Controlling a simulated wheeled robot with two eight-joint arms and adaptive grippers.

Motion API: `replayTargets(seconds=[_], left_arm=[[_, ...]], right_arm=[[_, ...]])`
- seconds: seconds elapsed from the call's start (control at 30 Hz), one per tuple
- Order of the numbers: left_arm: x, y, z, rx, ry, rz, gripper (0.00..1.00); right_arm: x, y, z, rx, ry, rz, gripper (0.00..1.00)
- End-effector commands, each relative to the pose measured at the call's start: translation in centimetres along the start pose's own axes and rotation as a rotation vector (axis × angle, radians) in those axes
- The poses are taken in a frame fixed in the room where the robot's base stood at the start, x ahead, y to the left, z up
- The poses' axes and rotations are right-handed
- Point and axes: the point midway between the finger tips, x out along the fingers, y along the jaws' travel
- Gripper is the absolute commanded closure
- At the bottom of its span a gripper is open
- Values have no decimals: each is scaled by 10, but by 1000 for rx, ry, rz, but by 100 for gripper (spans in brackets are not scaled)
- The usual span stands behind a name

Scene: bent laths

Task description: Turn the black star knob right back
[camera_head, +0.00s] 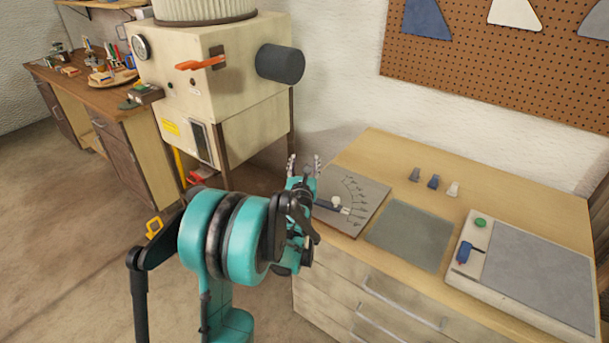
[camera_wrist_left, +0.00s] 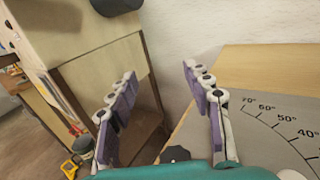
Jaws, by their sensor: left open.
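My left gripper (camera_head: 304,167) stands at the left end of the drawer cabinet, beside the grey angle-scale board (camera_head: 368,190). Its fingers (camera_wrist_left: 160,78) are spread apart with nothing between the tips. A small dark knob-like shape (camera_wrist_left: 176,153) shows low between the finger bases in the left wrist view, at the board's near corner. It looks like the black star knob, but it is mostly cut off by the gripper's teal body. In the head view the gripper and arm hide that corner. A small pale pointer part (camera_head: 338,203) lies on the board. My right gripper is out of view.
A cream machine (camera_head: 215,65) with an orange lever (camera_head: 201,63) and a dark cylinder (camera_head: 280,64) stands behind left. On the cabinet top are a grey-green mat (camera_head: 410,235), several small blocks (camera_head: 433,182) and a panel with a green button (camera_head: 481,222).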

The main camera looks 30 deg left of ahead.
Motion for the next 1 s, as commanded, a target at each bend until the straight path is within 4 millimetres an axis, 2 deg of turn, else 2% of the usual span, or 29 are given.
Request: replayTargets(seconds=[0.1,0.2,0.53,0.63,0.77,0.83,1.0], left_arm=[[0,0,15,0,0,0,50],[0,0,20,0,0,0,50],[0,0,22,-8,1,1,48],[-8,0,30,-98,9,13,48],[-38,1,46,-428,48,68,48],[-63,2,52,-684,86,118,48],[-131,-1,42,-1275,199,281,48]], right_arm=[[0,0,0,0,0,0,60],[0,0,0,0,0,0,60],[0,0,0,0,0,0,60],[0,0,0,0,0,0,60],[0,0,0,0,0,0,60],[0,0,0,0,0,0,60],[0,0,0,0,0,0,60]])
